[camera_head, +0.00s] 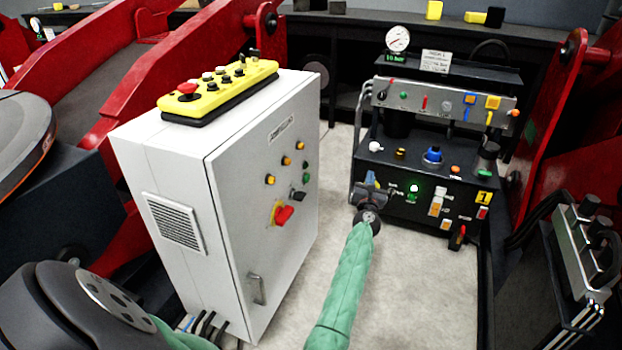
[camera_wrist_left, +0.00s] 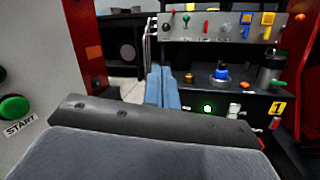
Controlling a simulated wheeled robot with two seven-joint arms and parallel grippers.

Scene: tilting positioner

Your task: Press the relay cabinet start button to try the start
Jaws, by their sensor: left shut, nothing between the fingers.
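The white relay cabinet (camera_head: 250,190) stands left of centre in the head view, its door facing right. Its green start button (camera_head: 306,177) is on the door's right part, by a black selector. In the left wrist view the green button (camera_wrist_left: 14,108) sits at the left edge above a START label (camera_wrist_left: 20,127). My left gripper (camera_head: 370,180) is to the right of the cabinet, apart from the button, pointing away toward the hydraulic unit. Its closed blue-grey fingers (camera_wrist_left: 165,88) hold nothing. My right gripper is not in view.
A hydraulic unit (camera_head: 400,180) with a gauge (camera_head: 397,38), levers and a lit green lamp stands beyond the gripper. A yellow button box (camera_head: 220,92) lies on the cabinet. Red positioner arms flank both sides. Pale floor (camera_head: 400,300) is open between.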

